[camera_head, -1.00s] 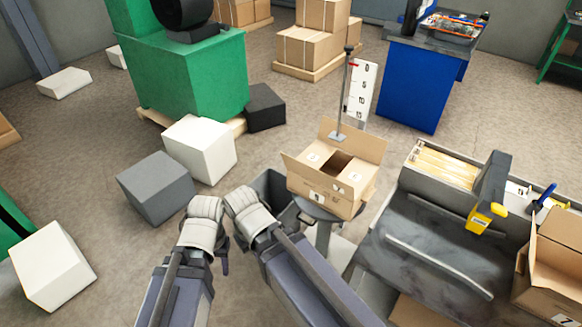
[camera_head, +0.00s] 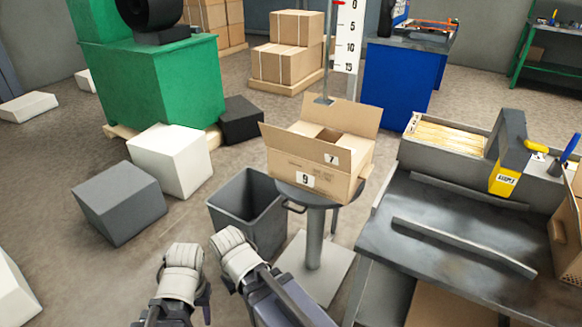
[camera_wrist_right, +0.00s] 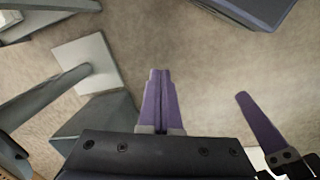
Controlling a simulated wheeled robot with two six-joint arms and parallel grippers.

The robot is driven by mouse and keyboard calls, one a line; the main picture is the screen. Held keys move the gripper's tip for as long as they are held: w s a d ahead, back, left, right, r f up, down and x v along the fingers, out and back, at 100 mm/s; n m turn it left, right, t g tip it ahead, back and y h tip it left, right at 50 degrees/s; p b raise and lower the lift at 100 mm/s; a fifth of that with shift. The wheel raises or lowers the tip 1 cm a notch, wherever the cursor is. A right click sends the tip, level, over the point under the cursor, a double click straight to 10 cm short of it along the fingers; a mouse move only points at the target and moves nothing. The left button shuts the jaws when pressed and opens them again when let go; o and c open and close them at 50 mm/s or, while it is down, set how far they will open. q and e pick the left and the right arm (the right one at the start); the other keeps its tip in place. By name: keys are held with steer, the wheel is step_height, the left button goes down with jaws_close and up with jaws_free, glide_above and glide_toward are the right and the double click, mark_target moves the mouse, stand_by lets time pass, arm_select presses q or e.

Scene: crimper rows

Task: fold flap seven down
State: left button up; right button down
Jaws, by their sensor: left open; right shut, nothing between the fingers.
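An open cardboard box (camera_head: 345,184) stands on a round grey stand. Flap seven (camera_head: 346,160), with a white label 7, is at its near right top; its exact angle is hard to tell. A label 9 (camera_head: 305,180) is on the side facing me. The far flap (camera_head: 352,116) stands upright and the left flap (camera_head: 284,143) slants outward. My left gripper (camera_head: 206,312) is low in the head view, apart from the box, its fingers mostly hidden. My right gripper (camera_wrist_right: 160,72) is shut and empty over the floor in the wrist view. A left finger (camera_wrist_right: 262,125) also shows there.
A grey bin (camera_head: 250,212) stands left of the stand (camera_head: 314,240). A grey workbench (camera_head: 450,232) with a yellow-tipped tool (camera_head: 503,180) is close on the right. White (camera_head: 170,160) and grey (camera_head: 118,203) blocks lie on the left. A scale post (camera_head: 347,35) rises behind the box.

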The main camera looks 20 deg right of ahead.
steer(key=w+d+f+m+b, duration=0.1)
steer(key=w+d+f+b, duration=0.2)
steer(key=d+f+b, duration=0.3)
steer(key=w+d+r+m+t+h, duration=0.1)
steer(key=w+d+r+t+h, duration=0.1)
steer(key=w+d+h, duration=0.3)
steer(key=w+d+r+t+h, duration=0.1)
steer(key=w+d+r, duration=0.1)
steer(key=d, duration=0.5)
steer(key=w+r+n+t+h, duration=0.3)
steer(key=w+r+t+h, duration=0.3)
steer(key=r, duration=0.6)
arm_select(q)
step_height(320, 180, down, 7)
arm_select(e)
steer(key=w+a+r+n+t+h, duration=0.1)
steer(key=a+r+t+h, duration=0.1)
steer(key=r, duration=0.3)
steer(key=w+a+r+n+t+h, duration=0.2)
steer(key=a+r, duration=0.1)
steer(key=r, duration=0.3)
steer(key=shift+w+a+r, duration=0.2)
steer(key=shift+a+r, duration=0.05)
steer(key=shift+a, duration=0.1)
arm_select(q)
steer(key=shift+p, duration=0.3)
arm_select(e)
steer(key=shift+w, duration=0.1)
